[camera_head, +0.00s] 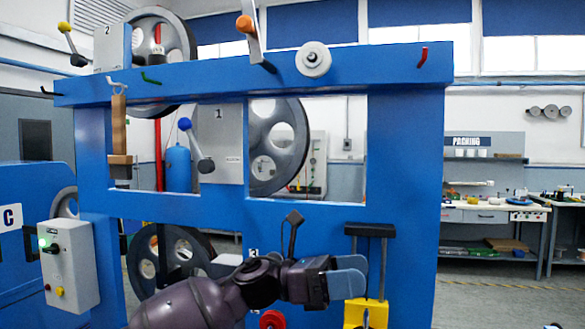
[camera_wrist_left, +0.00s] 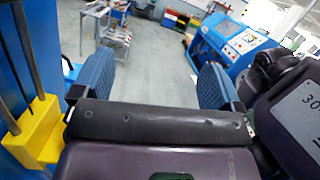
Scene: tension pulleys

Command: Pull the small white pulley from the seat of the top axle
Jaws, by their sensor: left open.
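The small white pulley (camera_head: 313,60) sits on the blue frame's top beam, right of centre, with a grey hub at its middle. The axle behind it is hidden. My left gripper (camera_head: 358,274) is low in front of the blue frame, well below the pulley and apart from it. Its two blue fingers are spread with nothing between them. In the left wrist view the open fingers (camera_wrist_left: 155,78) face the floor and machines beyond, and the pulley is not in that view. My right gripper is not in view.
The blue frame's top beam (camera_head: 200,82) carries a red hook (camera_head: 422,57) and an orange-knobbed lever (camera_head: 246,25) near the pulley. A yellow block (camera_head: 366,313) on two rods stands right beside my left gripper. A red wheel (camera_head: 271,320) is below. Large dark wheels are behind.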

